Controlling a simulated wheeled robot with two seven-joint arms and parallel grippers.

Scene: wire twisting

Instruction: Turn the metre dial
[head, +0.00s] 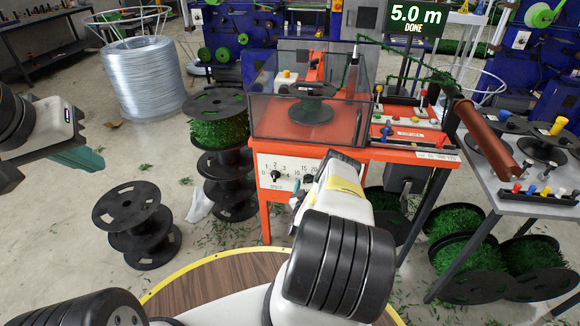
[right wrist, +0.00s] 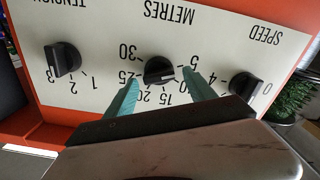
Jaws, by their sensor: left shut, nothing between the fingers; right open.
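The metre dial (right wrist: 159,71) is a black knob in the middle of a white panel, upside down in the right wrist view. Its white mark lies roughly sideways; I cannot read its exact setting. My right gripper (right wrist: 160,78) is open, with one teal finger on each side of the dial; whether they touch it is unclear. One finger partly covers the number beside the 5. In the head view my right gripper and wrist hide much of the panel (head: 262,162). My left gripper (head: 82,158) is shut and empty at the far left, away from the machine.
The speed dial (right wrist: 246,84) and tension dial (right wrist: 63,59) flank the metre dial. A display (head: 414,20) reads 5.0 m DONE. A clear guard (head: 270,118) stands on the orange machine. Black spools (head: 137,215) stand on the floor at left; a grey table (head: 545,180) is at right.

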